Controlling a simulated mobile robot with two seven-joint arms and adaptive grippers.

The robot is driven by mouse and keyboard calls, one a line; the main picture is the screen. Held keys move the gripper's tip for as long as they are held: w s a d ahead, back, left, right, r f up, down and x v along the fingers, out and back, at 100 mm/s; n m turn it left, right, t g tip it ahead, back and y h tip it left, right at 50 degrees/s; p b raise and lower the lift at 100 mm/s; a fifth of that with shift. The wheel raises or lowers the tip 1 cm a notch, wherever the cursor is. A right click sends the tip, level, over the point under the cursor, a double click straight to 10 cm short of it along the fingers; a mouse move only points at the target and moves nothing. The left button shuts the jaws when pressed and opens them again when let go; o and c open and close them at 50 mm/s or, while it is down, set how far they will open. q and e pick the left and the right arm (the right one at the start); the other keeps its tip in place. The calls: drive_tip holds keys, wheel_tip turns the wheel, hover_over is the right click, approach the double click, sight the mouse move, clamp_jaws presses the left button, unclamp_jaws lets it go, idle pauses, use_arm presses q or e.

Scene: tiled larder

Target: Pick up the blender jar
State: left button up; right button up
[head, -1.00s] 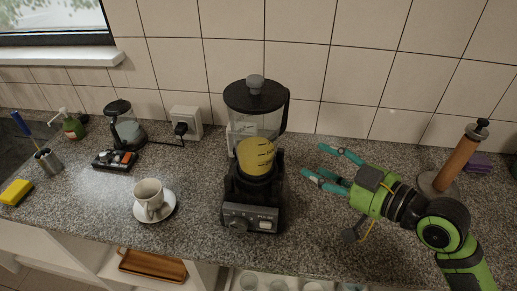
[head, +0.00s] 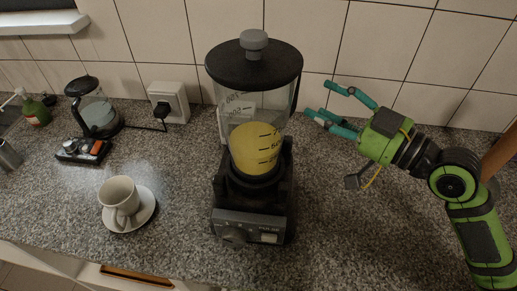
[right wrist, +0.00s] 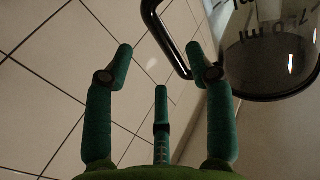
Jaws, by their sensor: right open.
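The blender jar (head: 238,108) is clear with printed marks, a dark lid with a grey knob, and yellow contents in its lower part. It stands upright on the black blender base (head: 252,222), mid-counter. Its dark handle is on the right side, facing my right gripper (head: 318,99). That gripper is open and empty, to the right of the jar and apart from it. In the right wrist view, the jar (right wrist: 268,62) shows at upper right and its handle crosses the top, beyond the spread fingers. My left gripper is out of view.
A cup (head: 119,196) on a saucer (head: 143,221) stands left of the blender. Behind it are a wall socket (head: 169,101), a small glass jug (head: 96,113) and a green bottle (head: 36,112). The tiled wall runs close behind. Counter right of the blender is clear.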

sight(295, 93)
drive_tip(key=p+x, duration=0.2)
drive_tip(key=x, duration=0.1)
drive_tip(key=p+x, duration=0.2)
drive_tip(key=x, duration=0.1)
drive_tip(key=shift+w+a+f, duration=0.25)
drive_tip(key=shift+w, duration=0.05)
drive_tip(key=shift+w+a+f, duration=0.2)
drive_tip(key=shift+w+a, duration=0.05)
drive_tip(key=shift+w, duration=0.05)
drive_tip(key=shift+s, duration=0.1)
drive_tip(key=shift+c, duration=0.8)
drive_tip(key=shift+d, duration=0.1)
clamp_jaws()
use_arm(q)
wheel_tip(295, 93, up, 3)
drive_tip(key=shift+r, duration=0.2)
use_arm(e)
drive_tip(key=shift+r, duration=0.15)
